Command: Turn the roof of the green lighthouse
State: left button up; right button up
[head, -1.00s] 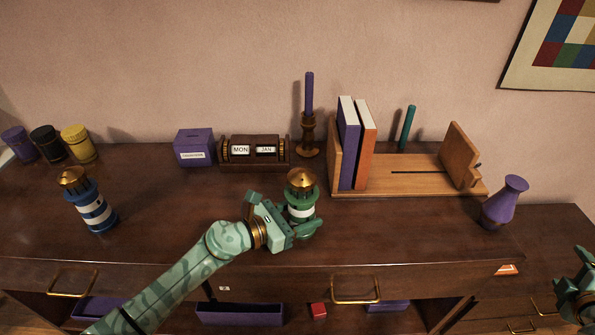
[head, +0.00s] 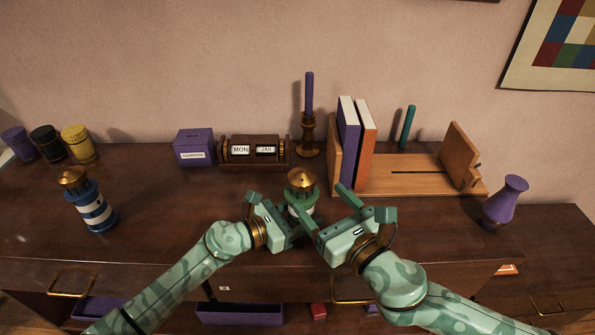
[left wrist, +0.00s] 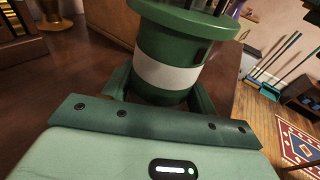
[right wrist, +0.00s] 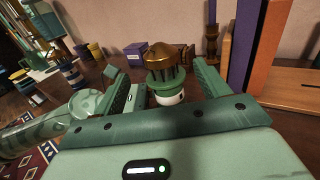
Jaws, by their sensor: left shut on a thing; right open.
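The green lighthouse (head: 301,187) stands upright on the dark wooden cabinet top, with a brass roof over a green lantern part and a white band. My left gripper (head: 288,225) is shut on its lower body; the left wrist view shows the green and white body (left wrist: 165,75) between the fingers. My right gripper (head: 325,212) is open, just to the right of and in front of the lighthouse. In the right wrist view the brass roof (right wrist: 161,55) appears between the spread fingers, beyond their tips and not touched. The lighthouse base is partly hidden by my grippers.
A blue striped lighthouse (head: 93,208) stands at the left. Behind are a purple box (head: 194,149), a calendar block (head: 254,150) and a candlestick (head: 308,135). A wooden bookend rack (head: 405,178) with books stands behind my right gripper. A purple vase (head: 503,202) is at the right.

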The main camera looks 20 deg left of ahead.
aim_at(295, 169)
jog(key=x, duration=1)
jog(key=shift+f, duration=0.1)
jog(key=c, duration=1)
